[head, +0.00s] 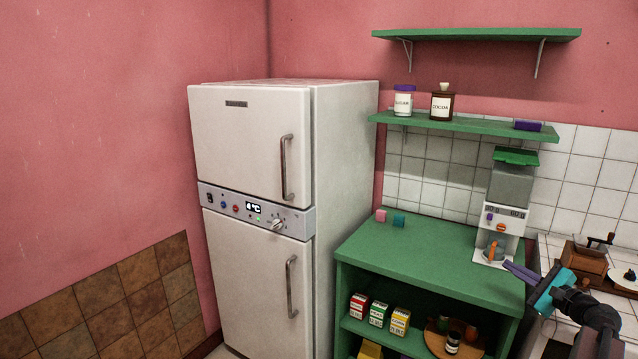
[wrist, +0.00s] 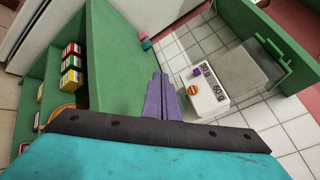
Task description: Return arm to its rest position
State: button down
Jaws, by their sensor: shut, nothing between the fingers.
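My gripper (head: 520,271) is at the lower right of the head view, with purple fingers and a teal body. Its fingers point left and up, just in front of the base of the grey and white dispenser (head: 499,220). In the wrist view my gripper (wrist: 160,84) has its two purple fingers together with nothing between them. The dispenser also shows in the wrist view (wrist: 208,92), to the right of the fingers. I cannot tell whether the fingers touch it.
The green counter (head: 430,252) is mostly clear, with pink and teal blocks (head: 390,218) at its back. Boxes (head: 378,314) stand on the shelf below. A white fridge (head: 260,170) is left. Wall shelves (head: 470,124) hang above; a grinder (head: 585,259) stands right.

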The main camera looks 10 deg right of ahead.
jog(key=w+a+f+n+g+y, duration=0.1)
jog(key=w+a+f+g+y, duration=0.2)
jog(key=a+f, duration=0.8)
jog(key=w+a+f+n+g+y, duration=0.15)
jog(key=w+a+f, duration=0.5)
jog(key=a, duration=0.85)
jog(key=s+a+f+n+g+y, duration=0.1)
jog(key=s+a+f+n+g, duration=0.2)
jog(key=a+f, duration=0.65)
jog(key=s+a+f+n+g+y, duration=0.1)
jog(key=s+a+f+g, duration=0.3)
jog(key=a+f, duration=0.6)
jog(key=s+a+f+n+g+h, duration=0.1)
jog(key=s+a+f+n+g, duration=0.1)
jog(key=s+a+f, duration=0.4)
jog(key=s+a+f+n+g+h, duration=0.1)
jog(key=s+a+f+n+g, duration=0.2)
jog(key=s, duration=0.6)
jog(key=s+a+f+n+g, duration=0.2)
jog(key=s+a+f, duration=0.3)
jog(key=s+f, duration=0.15)
jog(key=s+d+f+n+g+h, duration=0.2)
jog(key=s+f+n+h, duration=0.15)
jog(key=s, duration=0.75)
jog(key=s+d+n+g+h, duration=0.1)
jog(key=s+d+n+h, duration=0.3)
jog(key=s+d+n, duration=0.2)
jog(key=shift+s+d+f+n+g, duration=0.15)
jog(key=shift+d+n+g, duration=0.2)
jog(key=shift+d+n, duration=0.6)
